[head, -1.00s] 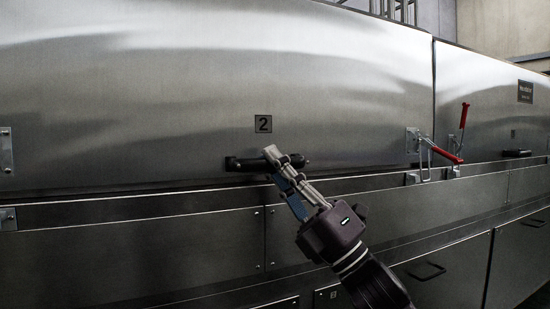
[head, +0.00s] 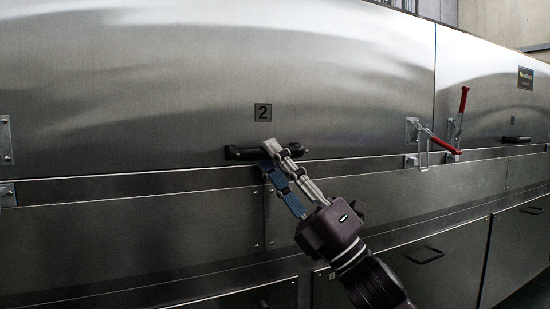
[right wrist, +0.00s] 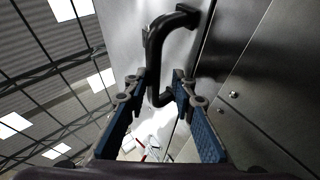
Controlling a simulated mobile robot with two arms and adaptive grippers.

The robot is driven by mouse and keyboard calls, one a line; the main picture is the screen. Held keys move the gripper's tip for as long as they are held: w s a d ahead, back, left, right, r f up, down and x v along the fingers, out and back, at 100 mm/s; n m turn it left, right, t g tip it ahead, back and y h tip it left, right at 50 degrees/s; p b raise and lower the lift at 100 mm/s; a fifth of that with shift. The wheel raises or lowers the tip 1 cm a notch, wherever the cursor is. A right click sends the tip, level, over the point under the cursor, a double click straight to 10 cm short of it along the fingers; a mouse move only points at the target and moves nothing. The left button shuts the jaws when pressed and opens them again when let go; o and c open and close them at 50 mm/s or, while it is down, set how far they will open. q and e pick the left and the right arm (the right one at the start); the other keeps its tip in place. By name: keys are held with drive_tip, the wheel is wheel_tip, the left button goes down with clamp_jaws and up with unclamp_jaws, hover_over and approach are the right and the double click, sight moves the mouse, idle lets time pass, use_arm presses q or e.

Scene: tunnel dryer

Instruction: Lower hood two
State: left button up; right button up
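Hood two (head: 150,80) is the large brushed-steel cover marked by a "2" plate (head: 262,112). Its lower edge lies close along the rim of the dryer body (head: 140,190), with no clear gap visible. Its black bar handle (head: 240,153) is low on the hood, and also shows in the right wrist view (right wrist: 153,60). My right gripper (head: 268,158) is at the handle's right part with its fingers spread. In the right wrist view the gripper (right wrist: 160,88) has the handle between its open fingers, and contact is unclear. My left gripper is not in view.
A red-handled latch (head: 440,143) is at the hood's right end, with an upright red lever (head: 460,108) on the neighbouring hood. Metal brackets (head: 5,140) are at the left edge. Lower doors have handles (head: 424,256).

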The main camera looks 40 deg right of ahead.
drive_tip(key=shift+d, duration=0.1)
idle(0.3)
drive_tip(key=v, duration=1.2)
idle(0.5)
